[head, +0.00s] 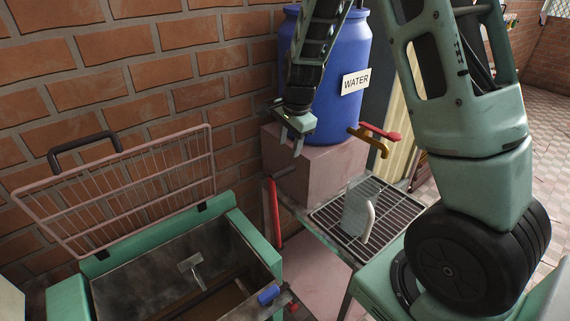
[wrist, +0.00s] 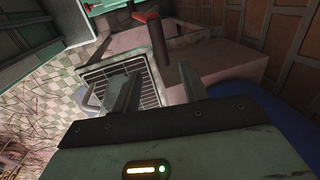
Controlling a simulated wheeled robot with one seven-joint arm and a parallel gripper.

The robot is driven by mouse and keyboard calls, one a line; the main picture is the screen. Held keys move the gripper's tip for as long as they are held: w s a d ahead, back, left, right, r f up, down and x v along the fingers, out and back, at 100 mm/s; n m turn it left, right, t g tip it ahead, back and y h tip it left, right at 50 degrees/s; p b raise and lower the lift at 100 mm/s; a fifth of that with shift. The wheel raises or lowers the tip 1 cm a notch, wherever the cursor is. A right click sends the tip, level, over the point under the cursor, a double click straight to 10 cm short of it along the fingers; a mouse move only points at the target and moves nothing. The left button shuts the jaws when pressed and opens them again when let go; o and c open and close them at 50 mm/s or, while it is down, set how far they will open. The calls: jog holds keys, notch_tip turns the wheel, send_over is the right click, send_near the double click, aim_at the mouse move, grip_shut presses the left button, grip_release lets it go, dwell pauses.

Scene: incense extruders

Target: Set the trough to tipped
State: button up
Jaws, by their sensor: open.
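The trough (head: 238,242) is a green, metal-lined open box at the lower left of the head view. It looks level, and its wire lid (head: 135,185) with a dark handle stands raised against the wall. A pale T-shaped piece shows inside it. A blue grip (head: 268,294) sits at its front right corner. My gripper (head: 292,138) is open and empty, above and behind the lever, in front of the blue barrel.
The blue WATER barrel (head: 340,62) stands on a pinkish block (head: 318,172), with a red-handled tap (head: 375,138). A wire rack (head: 388,208) to the right bears a translucent jug (head: 356,212). A brick wall (head: 190,60) closes the back.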

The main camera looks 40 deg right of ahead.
aim_at(285, 168)
jog(key=f, duration=0.3)
jog(key=w+f+p, duration=0.1)
jog(key=f, duration=0.5)
jog(key=shift+w+f+p, duration=0.25)
jog(key=shift+w+p, duration=0.05)
jog(key=shift+w, duration=0.1)
grip_shut()
